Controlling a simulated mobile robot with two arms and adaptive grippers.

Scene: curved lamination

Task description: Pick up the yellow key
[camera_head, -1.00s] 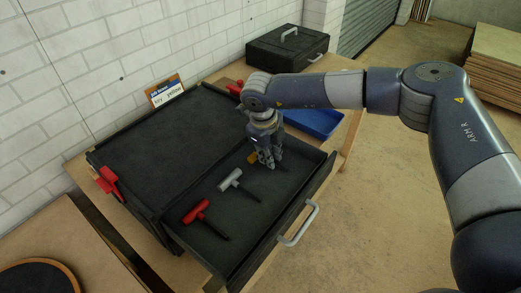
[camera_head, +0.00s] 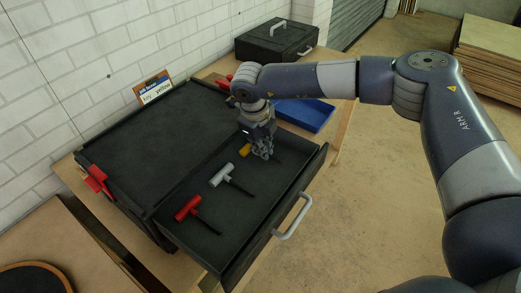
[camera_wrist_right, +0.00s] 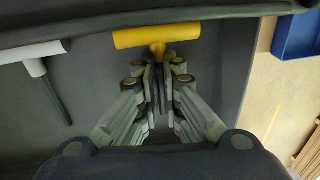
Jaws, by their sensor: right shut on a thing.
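The yellow key (camera_head: 245,150) is a T-shaped tool with a yellow cross handle and a dark shaft, in the open drawer (camera_head: 215,250). In the right wrist view its yellow handle (camera_wrist_right: 157,36) lies across the top, just beyond the fingertips. My right gripper (camera_head: 262,152) is at the key in the head view. In the right wrist view the fingers (camera_wrist_right: 161,85) are shut on the key's shaft just below the handle. Whether the key is clear of the drawer floor I cannot tell. My left gripper is not in view.
A grey key (camera_head: 222,175) and a red key (camera_head: 187,208) lie in the drawer to the left. The drawer handle (camera_head: 296,218) is at the front. A card (camera_head: 155,90) reads "key yellow". A blue tray (camera_head: 303,114) and black case (camera_head: 275,40) stand behind.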

